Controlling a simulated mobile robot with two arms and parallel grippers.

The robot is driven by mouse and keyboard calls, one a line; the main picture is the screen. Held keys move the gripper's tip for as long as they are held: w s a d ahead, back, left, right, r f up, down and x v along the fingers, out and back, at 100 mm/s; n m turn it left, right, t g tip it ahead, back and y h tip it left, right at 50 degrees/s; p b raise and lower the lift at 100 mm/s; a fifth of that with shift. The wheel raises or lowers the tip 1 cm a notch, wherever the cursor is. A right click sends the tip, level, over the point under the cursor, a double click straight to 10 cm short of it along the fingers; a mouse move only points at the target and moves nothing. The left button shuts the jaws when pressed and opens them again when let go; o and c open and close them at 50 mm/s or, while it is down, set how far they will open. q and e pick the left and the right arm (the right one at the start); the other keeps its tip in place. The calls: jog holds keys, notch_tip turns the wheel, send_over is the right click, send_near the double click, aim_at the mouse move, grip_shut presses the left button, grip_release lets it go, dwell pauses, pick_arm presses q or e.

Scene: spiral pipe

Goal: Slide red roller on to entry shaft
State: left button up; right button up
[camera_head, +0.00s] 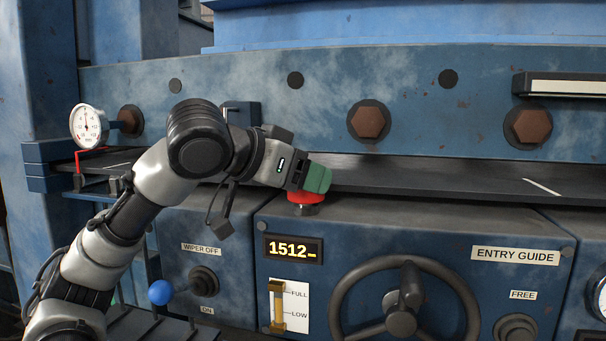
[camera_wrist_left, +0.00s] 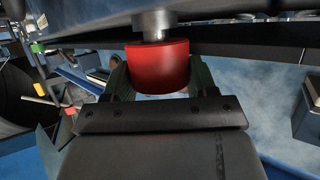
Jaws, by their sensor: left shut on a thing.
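The red roller (camera_head: 306,197) shows partly below the green fingertips of my left gripper (camera_head: 316,180) in the head view; the fingers hide its upper part. In the left wrist view the red roller (camera_wrist_left: 157,68) sits between the two green fingers, and the gripper is shut on it. A grey metal shaft (camera_wrist_left: 153,27) lines up with one end of the roller and meets it in that view. In the head view a dark stub (camera_head: 306,210) shows directly under the roller. How far the shaft reaches into the roller is hidden. My right gripper is not in view.
A dark ledge (camera_head: 440,182) runs behind the gripper along the blue machine. Below are a 1512 display (camera_head: 293,250), a handwheel (camera_head: 405,300) and a blue-knobbed lever (camera_head: 161,292). A white dial gauge (camera_head: 88,127) stands at the left.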

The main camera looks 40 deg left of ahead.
pick_arm(q)
jog(key=shift+f+b, duration=0.35)
jog(key=shift+f, duration=0.1)
jog(key=o, duration=1)
jog(key=shift+o, duration=0.6)
jog(key=shift+s+d+r, duration=0.15)
jog(key=shift+d, duration=0.1)
jog(key=shift+a, duration=0.1)
jog(key=v, duration=1)
jog(key=shift+s, duration=0.4)
